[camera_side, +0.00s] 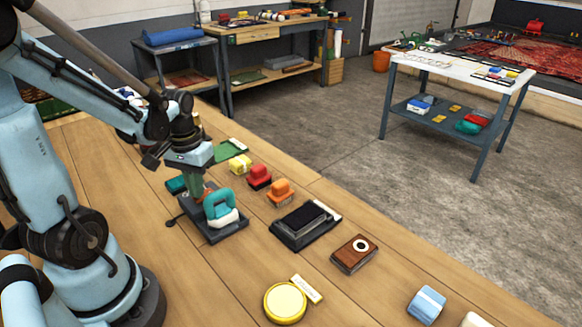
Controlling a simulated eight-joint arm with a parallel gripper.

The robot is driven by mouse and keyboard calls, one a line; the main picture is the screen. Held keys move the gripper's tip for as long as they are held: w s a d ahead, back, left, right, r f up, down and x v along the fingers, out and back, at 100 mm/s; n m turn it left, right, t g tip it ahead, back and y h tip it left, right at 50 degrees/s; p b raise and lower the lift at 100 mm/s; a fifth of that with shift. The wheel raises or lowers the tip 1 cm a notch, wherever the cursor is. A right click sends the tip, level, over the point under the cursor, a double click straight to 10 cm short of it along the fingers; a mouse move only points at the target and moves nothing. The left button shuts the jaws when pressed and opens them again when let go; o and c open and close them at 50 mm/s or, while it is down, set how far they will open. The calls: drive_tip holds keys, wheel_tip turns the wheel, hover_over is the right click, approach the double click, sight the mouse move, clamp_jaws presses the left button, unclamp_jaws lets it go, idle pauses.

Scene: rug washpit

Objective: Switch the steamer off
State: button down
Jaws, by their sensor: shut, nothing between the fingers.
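What looks like the steamer, a teal-and-white unit with a looped teal handle (219,203), sits on a dark grey base plate (222,232) on the wooden bench. My gripper (197,200) points down just left of the teal handle, over the left part of the base. Its fingers are shut with nothing between them. I cannot tell whether the fingertips touch the base or a switch on it. No switch or indicator light on the steamer can be made out. A thin dark lever or rod (174,220) sticks out at the base's left side.
Yellow (240,164), red (260,176) and orange (281,192) brush-like pieces stand behind and right. A dark tray (304,226), a brown box (355,253) and a round yellow tin (285,303) lie to the right. The bench (215,285) in front is clear.

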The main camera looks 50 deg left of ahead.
drive_tip(key=shift+f, duration=0.15)
drive_tip(key=shift+r, duration=3.5)
drive_tip(key=w+d+r+m+t, duration=0.1)
drive_tip(key=w+d+m+t, duration=0.1)
drive_tip(key=d, duration=0.5)
drive_tip(key=w+d+r+m+t, duration=0.1)
drive_tip(key=w+d+m+t, duration=0.2)
drive_tip(key=d, duration=0.4)
drive_tip(key=shift+w+d+r+m+t, duration=0.2)
drive_tip(key=shift+m+t, duration=0.3)
drive_tip(key=shift+t, duration=0.5)
